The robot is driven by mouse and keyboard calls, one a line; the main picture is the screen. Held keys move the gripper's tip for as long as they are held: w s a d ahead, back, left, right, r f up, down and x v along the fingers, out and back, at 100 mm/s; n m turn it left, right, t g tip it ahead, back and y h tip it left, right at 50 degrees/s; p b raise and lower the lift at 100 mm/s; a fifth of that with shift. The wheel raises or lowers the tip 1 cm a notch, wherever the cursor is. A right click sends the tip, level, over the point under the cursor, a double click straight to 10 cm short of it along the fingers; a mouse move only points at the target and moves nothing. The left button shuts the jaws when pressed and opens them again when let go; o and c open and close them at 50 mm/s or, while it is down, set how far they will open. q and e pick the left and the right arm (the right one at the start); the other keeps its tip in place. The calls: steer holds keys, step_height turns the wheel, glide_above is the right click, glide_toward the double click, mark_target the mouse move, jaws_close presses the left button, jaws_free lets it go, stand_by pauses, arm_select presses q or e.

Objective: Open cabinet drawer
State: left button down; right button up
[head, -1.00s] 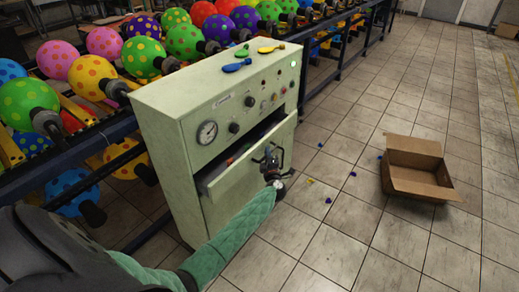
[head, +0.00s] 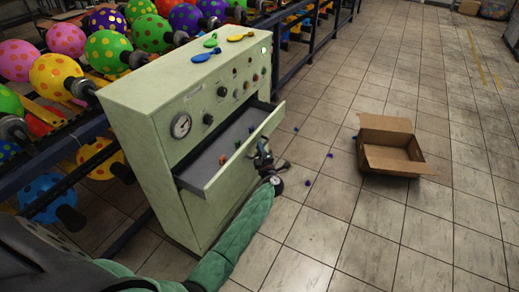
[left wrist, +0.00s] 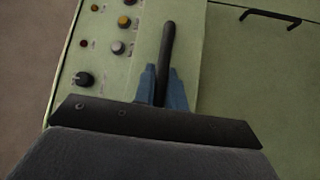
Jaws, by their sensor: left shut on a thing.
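The pale green cabinet (head: 150,110) stands beside the balloon rack, with a gauge and knobs on its upper front. Its drawer (head: 225,180) is pulled out, and its grey inside shows several small coloured pieces. My left gripper (head: 264,154) is at the outer face of the drawer front. In the left wrist view, the blue fingers of my left gripper (left wrist: 163,88) are shut on the dark bar handle (left wrist: 168,45) of the drawer. My right gripper is in neither view.
Blue, green and yellow balloons (head: 240,37) lie on the cabinet top. An open cardboard box (head: 395,159) sits on the tiled floor at the right. Small coloured pieces (head: 308,183) lie on the floor between. A rack of dotted balloons (head: 55,75) stands behind the cabinet.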

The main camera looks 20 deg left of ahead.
arm_select(q)
steer(key=c, duration=1.7)
jaws_free()
steer(key=shift+f, duration=0.1)
